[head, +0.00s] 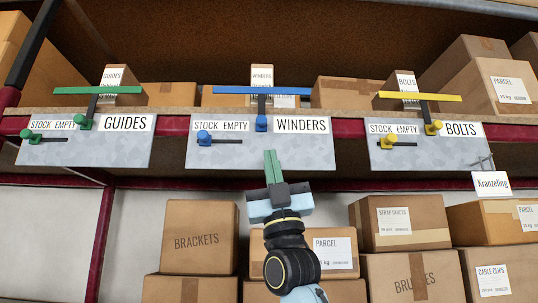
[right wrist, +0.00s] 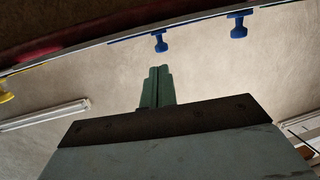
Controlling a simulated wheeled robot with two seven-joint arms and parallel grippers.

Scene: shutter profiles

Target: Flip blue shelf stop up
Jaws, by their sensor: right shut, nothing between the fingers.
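The blue shelf stop is a long blue bar (head: 240,90) lying level on top of a short dark post that rises from a blue pivot knob (head: 261,124) on the WINDERS panel (head: 290,152). The bar stands above the panel, in front of the boxes. A second blue knob (head: 204,137) sits at the left end of a dark slot beneath STOCK EMPTY. My right gripper (head: 273,154) is shut and empty, pointing up just below the pivot knob, apart from it. Its green fingers (right wrist: 158,87) also show in the right wrist view, below a blue knob (right wrist: 159,42). My left gripper is out of view.
The GUIDES panel (head: 90,153) with a green stop is at left, the BOLTS panel (head: 420,157) with a yellow stop at right. Cartons fill the shelf behind. A BRACKETS box (head: 199,236) and other cartons stand below. The space just below the middle panel is clear around my fingers.

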